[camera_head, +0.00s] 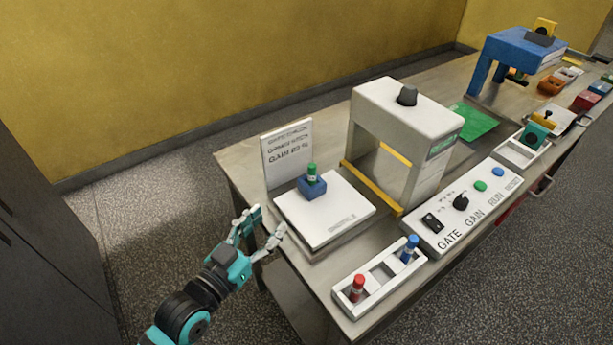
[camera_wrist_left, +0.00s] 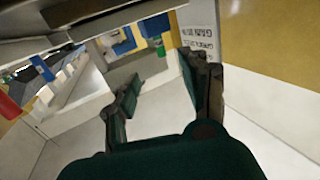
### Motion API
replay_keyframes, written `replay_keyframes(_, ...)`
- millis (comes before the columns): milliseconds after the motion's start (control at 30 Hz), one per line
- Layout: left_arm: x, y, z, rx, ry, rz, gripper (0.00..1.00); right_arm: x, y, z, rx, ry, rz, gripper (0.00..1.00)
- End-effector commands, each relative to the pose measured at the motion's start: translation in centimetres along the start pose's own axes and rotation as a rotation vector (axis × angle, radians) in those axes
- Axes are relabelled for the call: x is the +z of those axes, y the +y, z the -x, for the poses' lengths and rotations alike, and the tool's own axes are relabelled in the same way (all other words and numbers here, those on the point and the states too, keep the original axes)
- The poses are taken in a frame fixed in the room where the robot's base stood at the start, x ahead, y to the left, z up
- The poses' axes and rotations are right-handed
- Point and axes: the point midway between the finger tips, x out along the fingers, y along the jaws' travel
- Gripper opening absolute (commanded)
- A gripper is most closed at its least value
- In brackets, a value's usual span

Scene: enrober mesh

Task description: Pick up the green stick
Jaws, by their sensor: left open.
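The green stick (camera_head: 311,171) stands upright in a blue block (camera_head: 312,187) on a white plate (camera_head: 338,229) at the near left end of the table. In the left wrist view the green stick (camera_wrist_left: 160,48) shows small, beyond my fingers. My left gripper (camera_head: 262,225) is open and empty, in front of the table's left edge and apart from the stick, to its lower left in the head view. The open fingers also show in the left wrist view (camera_wrist_left: 155,95). My right gripper is not in view.
A white sign (camera_head: 288,152) stands behind the plate. A white arch (camera_head: 419,118) with yellow edges stands to the right. A white rack (camera_head: 381,276) holds a red stick (camera_head: 357,288) and a blue stick (camera_head: 410,248). A control panel (camera_head: 468,212) lies along the front edge.

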Motion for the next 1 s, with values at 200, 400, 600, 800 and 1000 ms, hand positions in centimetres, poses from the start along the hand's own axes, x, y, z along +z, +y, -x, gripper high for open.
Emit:
replay_keyframes(200,-0.8,0.0,-3.8,0.001,0.014,0.002,0.46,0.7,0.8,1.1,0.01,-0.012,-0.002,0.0)
replay_keyframes(400,-0.8,0.0,-8.2,0.001,0.012,0.001,0.46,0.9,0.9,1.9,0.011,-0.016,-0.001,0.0)
replay_keyframes(600,-0.6,0.0,-11.3,0.001,0.009,0.001,0.46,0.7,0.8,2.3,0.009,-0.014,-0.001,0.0)
replay_keyframes(800,-0.6,0.0,-12.5,0.001,0.009,0.0,0.46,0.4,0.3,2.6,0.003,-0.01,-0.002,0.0)
replay_keyframes(1000,-1.2,-0.1,-15.5,0.001,0.01,0.0,0.46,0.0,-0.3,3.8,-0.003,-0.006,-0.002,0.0)
